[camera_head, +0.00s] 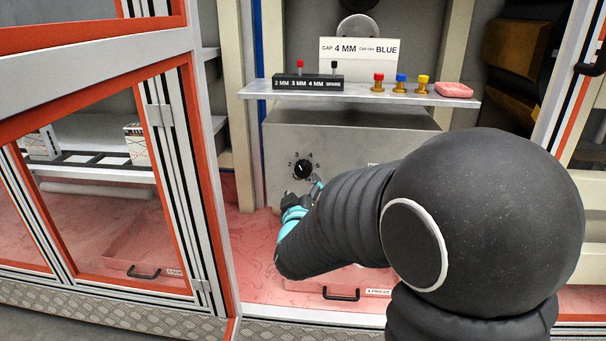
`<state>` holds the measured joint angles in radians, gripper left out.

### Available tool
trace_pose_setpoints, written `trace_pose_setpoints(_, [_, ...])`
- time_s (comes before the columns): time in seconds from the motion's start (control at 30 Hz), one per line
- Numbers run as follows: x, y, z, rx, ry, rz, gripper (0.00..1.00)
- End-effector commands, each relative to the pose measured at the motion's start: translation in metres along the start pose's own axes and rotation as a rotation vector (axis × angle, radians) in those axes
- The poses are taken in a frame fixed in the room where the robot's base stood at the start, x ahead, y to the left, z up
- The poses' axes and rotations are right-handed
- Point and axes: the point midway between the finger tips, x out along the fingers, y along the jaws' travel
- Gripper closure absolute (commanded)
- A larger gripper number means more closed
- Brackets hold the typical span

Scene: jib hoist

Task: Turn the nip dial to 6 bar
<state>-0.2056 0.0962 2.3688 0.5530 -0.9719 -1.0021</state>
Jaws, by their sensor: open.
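The nip dial (304,169) is a round black knob on the front of a grey box (345,145). My gripper (312,186) is open and empty, just below and slightly right of the dial. I cannot tell whether it touches the dial. My arm hides the right part of the grey box.
A shelf (448,99) above the box holds a black gauge block (308,82), red, blue and yellow knobs (400,84) and a pink item (454,89). A sign (359,50) reads GAP 4 MM, BLUE. An orange-framed glass door (193,180) stands at left. A drawer handle (341,294) is below.

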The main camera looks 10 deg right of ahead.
Motion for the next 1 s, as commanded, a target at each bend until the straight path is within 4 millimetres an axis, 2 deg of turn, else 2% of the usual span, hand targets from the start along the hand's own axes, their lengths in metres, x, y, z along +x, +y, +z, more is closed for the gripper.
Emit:
trace_pose_setpoints(0.2, [0.040, 0.000, 0.000, -0.001, -0.001, 0.000, 0.27])
trace_pose_setpoints(0.4, [0.064, -0.001, 0.000, 0.001, -0.001, -0.002, 0.27])
trace_pose_setpoints(0.6, [0.073, 0.000, 0.000, 0.000, 0.001, -0.002, 0.27])
trace_pose_setpoints(0.83, [0.074, 0.000, 0.000, 0.000, 0.001, -0.002, 0.27])
trace_pose_setpoints(0.87, [0.074, 0.000, 0.000, 0.000, 0.001, -0.002, 0.30])
trace_pose_setpoints(1.0, [0.074, 0.000, 0.000, 0.000, 0.000, -0.001, 0.65])
